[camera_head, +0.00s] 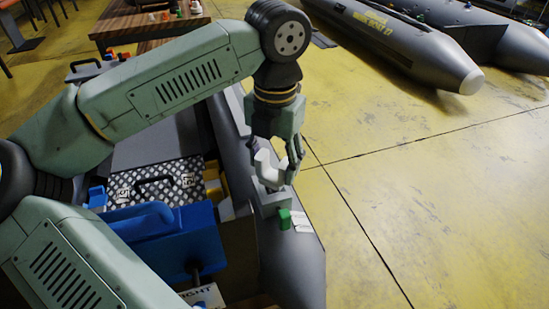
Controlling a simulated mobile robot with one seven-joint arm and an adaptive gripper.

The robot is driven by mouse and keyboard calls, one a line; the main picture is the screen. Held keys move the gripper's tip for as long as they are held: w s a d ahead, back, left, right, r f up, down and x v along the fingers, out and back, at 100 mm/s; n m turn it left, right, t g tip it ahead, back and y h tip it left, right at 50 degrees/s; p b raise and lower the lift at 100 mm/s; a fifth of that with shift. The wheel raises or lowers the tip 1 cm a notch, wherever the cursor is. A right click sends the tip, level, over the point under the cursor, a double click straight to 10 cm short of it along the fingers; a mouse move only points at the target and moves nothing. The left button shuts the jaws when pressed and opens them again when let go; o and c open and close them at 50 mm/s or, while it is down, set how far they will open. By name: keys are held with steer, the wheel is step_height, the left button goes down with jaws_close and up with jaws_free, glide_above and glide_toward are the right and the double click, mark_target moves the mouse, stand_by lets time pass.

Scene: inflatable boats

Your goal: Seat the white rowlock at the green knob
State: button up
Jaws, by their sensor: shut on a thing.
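My gripper (277,172) is shut on the white rowlock (266,165), a pale curved piece that shows between and left of the fingers. The rowlock is low over the grey tube of the near boat (294,262), just above a grey mount block (270,203). The green knob (284,219) is on the near side of that block, a little below the gripper in the picture. I cannot tell whether the rowlock touches the block. The fingers hide part of the rowlock and its lower end.
White labels (302,221) lie on the tube beside the knob. Left of it are a chequered metal case (155,185) and a blue motor-like object (170,235). Another grey boat (400,45) lies at the upper right. The yellow floor between the boats is clear.

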mark_target(276, 178)
steer(key=shift+s+a+f+b, duration=0.1)
steer(key=shift+f+b, duration=0.3)
steer(key=shift+f, duration=0.75)
steer(key=o, duration=1.3)
step_height(276, 178, up, 10)
steer(key=shift+s+d+f+p, duration=0.2)
steer(key=shift+d+p, duration=0.1)
steer(key=shift+d, duration=0.1)
